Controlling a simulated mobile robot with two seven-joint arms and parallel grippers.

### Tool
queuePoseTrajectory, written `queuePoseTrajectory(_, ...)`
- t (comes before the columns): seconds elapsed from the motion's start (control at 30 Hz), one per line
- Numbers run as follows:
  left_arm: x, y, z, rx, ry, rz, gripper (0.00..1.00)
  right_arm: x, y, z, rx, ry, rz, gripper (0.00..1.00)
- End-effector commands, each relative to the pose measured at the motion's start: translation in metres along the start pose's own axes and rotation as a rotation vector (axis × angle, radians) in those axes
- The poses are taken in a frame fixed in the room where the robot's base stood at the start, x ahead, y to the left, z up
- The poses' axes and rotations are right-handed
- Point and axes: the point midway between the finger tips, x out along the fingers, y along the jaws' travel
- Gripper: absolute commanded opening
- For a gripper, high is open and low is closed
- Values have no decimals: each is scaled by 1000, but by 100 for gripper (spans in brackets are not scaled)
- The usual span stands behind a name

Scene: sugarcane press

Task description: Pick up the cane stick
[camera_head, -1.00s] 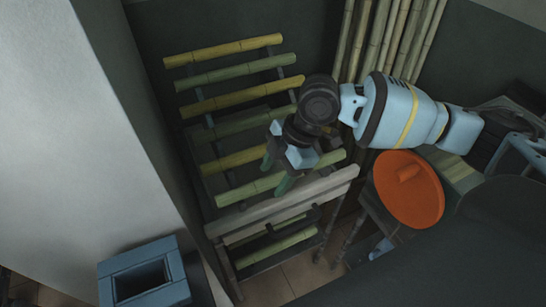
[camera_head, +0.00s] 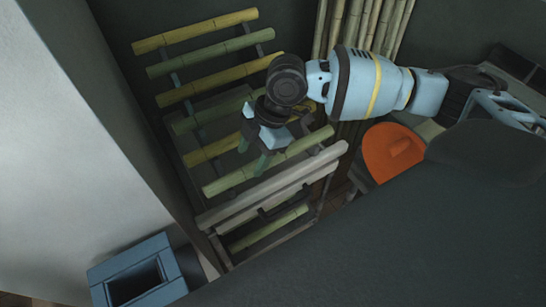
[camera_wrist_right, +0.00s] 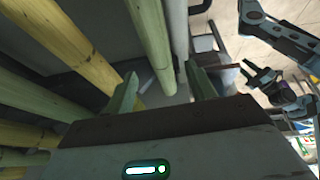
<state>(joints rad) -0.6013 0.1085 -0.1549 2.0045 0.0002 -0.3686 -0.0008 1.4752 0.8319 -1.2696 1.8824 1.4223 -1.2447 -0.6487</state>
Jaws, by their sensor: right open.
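Several yellow and green cane sticks lie in parallel on a rack (camera_head: 193,198). A front cane stick (camera_head: 222,184) is yellow-green and lies partly behind my right gripper (camera_head: 253,156). The gripper is open, with its green fingers pointing down at the rack. In the right wrist view the two fingertips (camera_wrist_right: 162,84) stand apart, and a yellow-green stick (camera_wrist_right: 153,40) runs into the gap between them. I cannot tell how deep the stick is between the fingers. A yellow stick (camera_wrist_right: 65,38) lies just left of the left finger.
Pale rails (camera_head: 275,182) run along the rack's front, with more sticks on a lower level. Tall canes (camera_head: 350,35) stand at the back wall. An orange round part (camera_head: 390,155) is to the right. A blue open box (camera_head: 135,275) is at lower left.

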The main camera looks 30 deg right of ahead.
Motion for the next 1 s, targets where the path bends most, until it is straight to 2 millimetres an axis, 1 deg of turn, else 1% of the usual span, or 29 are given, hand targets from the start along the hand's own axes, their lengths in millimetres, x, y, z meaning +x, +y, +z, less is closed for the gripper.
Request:
queuePoseTrajectory(0.03, 1, 0, -2, 0, 3, 0, 36, 8, -1, 1, -1, -2, -4, 56)
queuePoseTrajectory(0.2, 3, -1, -6, 1, 12, -1, 36, 32, -2, 2, 0, -1, -3, 56)
queuePoseTrajectory(0.3, 4, -1, -8, 2, 16, -1, 36, 41, -2, 2, 0, -1, -1, 56)
queuePoseTrajectory(0.4, 4, -1, -8, 2, 16, -1, 36, 44, -2, 2, 0, -1, -1, 56)
queuePoseTrajectory(0.6, 4, -1, -7, 1, 15, -1, 36, 44, -2, 2, 0, -1, -1, 56)
queuePoseTrajectory(1.0, 1, 0, -1, -1, 3, 0, 36, 44, -2, 2, 0, -1, -1, 3)
